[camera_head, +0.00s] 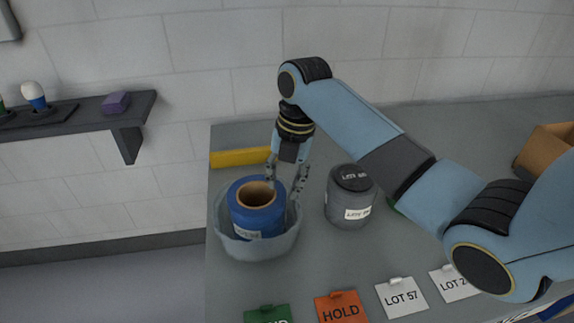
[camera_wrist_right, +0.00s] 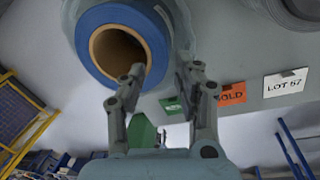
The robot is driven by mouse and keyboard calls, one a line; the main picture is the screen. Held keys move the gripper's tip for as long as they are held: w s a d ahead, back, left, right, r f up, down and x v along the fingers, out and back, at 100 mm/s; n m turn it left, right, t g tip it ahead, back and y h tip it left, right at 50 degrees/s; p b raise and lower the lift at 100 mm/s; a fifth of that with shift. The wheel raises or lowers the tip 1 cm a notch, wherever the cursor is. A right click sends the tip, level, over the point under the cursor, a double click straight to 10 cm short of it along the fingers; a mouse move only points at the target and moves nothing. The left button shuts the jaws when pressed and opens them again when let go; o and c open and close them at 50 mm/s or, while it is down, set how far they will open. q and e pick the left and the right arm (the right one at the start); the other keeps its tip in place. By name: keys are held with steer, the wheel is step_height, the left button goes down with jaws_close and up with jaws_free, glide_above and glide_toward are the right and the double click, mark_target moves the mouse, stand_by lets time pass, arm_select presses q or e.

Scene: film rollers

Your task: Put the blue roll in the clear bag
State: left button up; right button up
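The blue roll (camera_head: 241,217), with a brown core, stands upright inside the round translucent clear bag (camera_head: 262,249). The bag's wall surrounds its lower part; the roll's top rises above the rim. My right gripper (camera_head: 284,190) points down at the roll's right edge. In the right wrist view, a clear gap separates my right gripper's fingertips (camera_wrist_right: 162,75); one is over the core opening of the blue roll (camera_wrist_right: 88,50), the other just outside the roll near the bag's wall. Contact cannot be told. My left gripper is not in view.
A grey lidded roll or canister (camera_head: 350,208) with a LOT label stands right of the bag. A yellow bar (camera_head: 238,157) lies behind. LOT 57 (camera_head: 402,297), orange HOLD (camera_head: 341,308) and green (camera_head: 267,314) tags line the front edge. A cardboard box (camera_head: 545,150) sits far right.

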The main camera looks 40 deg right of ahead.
steer(key=shift+s+d+r, duration=0.1)
steer(key=shift+s+r, duration=0.05)
steer(key=shift+r, duration=1.05)
steer(key=shift+s+d+r, duration=0.1)
steer(key=shift+s+r, duration=0.05)
steer(key=shift+r, duration=1)
steer(key=shift+s+f, duration=0.1)
